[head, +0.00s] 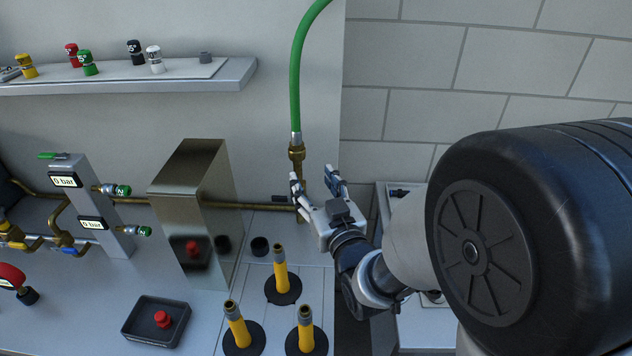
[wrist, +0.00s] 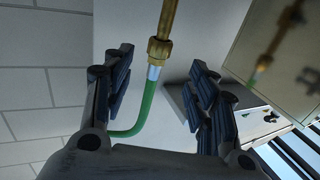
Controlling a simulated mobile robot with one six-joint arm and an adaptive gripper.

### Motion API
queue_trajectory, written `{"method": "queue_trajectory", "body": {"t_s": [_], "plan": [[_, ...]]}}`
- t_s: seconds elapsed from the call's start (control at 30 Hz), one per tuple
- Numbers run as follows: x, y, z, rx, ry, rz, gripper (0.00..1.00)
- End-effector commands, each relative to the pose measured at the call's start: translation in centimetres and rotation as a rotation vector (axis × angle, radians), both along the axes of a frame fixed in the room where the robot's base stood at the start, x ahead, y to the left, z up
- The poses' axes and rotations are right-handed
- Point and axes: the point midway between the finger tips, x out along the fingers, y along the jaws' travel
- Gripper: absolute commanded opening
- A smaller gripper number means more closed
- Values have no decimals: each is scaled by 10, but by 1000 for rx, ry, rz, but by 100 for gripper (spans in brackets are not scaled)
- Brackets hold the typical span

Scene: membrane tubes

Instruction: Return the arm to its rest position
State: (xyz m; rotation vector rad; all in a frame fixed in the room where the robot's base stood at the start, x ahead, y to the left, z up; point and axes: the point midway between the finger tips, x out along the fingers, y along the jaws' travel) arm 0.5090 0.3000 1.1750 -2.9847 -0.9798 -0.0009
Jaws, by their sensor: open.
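My gripper (head: 318,183) is at the end of my arm, right of the middle in the head view. Its two fingers are spread apart. In the wrist view my gripper (wrist: 158,95) also shows open, with a brass fitting (wrist: 160,48) and a green hose (wrist: 146,112) seen in the gap between the fingers. In the head view the green hose (head: 296,75) hangs down from the top to the brass fitting (head: 297,152), just above and behind the fingers. I cannot tell whether a finger touches the fitting.
Several yellow tubes on black bases, one of them here (head: 280,270), stand on the bench below my gripper. A metal box (head: 195,200) stands to the left. A shelf (head: 120,82) holds coloured caps.

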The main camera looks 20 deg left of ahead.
Motion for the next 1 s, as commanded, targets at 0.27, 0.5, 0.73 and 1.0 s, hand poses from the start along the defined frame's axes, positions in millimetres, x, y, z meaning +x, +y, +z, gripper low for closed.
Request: {"method": "queue_trajectory", "body": {"t_s": [0.27,0.5,0.73,1.0], "plan": [[5,-13,5,-25,27,-29,53],[4,-103,18,-174,243,-207,53],[-59,-206,16,-294,550,-388,53],[-189,-284,6,-353,921,-529,53]]}}
